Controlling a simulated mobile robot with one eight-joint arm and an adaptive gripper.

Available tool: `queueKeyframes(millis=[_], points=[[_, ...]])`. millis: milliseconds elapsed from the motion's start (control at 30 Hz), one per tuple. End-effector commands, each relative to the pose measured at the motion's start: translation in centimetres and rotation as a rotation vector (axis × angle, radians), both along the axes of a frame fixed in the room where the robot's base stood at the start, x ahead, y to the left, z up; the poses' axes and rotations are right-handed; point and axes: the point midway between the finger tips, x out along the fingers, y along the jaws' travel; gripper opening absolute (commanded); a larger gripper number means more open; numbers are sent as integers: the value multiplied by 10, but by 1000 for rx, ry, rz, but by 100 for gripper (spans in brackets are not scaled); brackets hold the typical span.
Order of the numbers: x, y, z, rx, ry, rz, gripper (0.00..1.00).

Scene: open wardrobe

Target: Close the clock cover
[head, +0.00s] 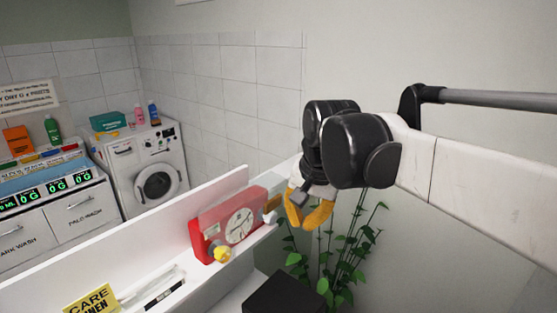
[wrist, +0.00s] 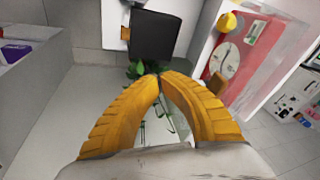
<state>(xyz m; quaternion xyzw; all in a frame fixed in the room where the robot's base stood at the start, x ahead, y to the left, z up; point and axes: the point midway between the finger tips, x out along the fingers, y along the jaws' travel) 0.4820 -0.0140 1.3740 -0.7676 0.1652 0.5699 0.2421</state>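A red clock (head: 208,247) with a round white dial stands on a white ledge, left of my gripper in the head view. A yellow knob (head: 222,254) sticks out at its lower front and a tan piece at its right end. A paler red, see-through-looking panel (head: 215,211) shows around the dial; I cannot tell clearly how far the cover stands open. In the wrist view the clock (wrist: 266,55) is at the upper right, apart from the fingers. My gripper (head: 306,226) has yellow fingers whose tips meet in the wrist view (wrist: 161,77), with nothing visible between them.
A leafy plant (head: 338,262) and a dark box (head: 284,293) are below my gripper. A yellow sign (head: 92,299) stands at the ledge's left. A grey rail (head: 500,99) runs at the right. Washing machines (head: 155,178) are behind the ledge.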

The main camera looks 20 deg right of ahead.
Motion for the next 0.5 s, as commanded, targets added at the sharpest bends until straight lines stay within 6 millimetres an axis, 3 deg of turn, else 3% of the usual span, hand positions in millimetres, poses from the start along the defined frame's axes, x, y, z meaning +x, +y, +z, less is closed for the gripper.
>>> queueKeyframes(millis=[33,200,333,500], points=[[14,-2,36,17,27,-43,0],[53,-10,95,69,123,-205,0],[74,-14,123,94,181,-301,0],[87,-17,136,109,221,-367,0]])
